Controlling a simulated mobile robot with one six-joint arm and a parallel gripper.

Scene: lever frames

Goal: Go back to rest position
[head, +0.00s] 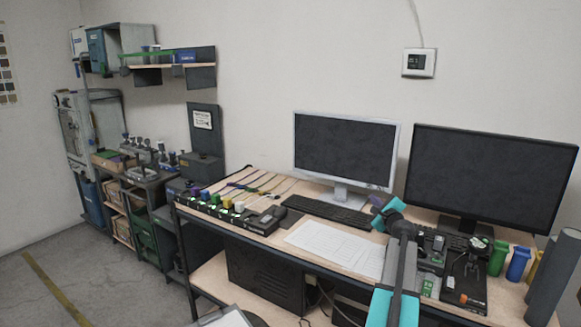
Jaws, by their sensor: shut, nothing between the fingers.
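My arm, grey with teal covers, rises from the bottom of the head view at the right of centre. It reaches over the front of the desk (285,243).
Two dark monitors (344,148) (488,180) stand at the back of the desk. A keyboard (328,211) and white paper sheets (338,247) lie left of my arm. Black devices (463,281), a green cup (497,258) and a blue cup (518,263) stand right. Floor is open at left.

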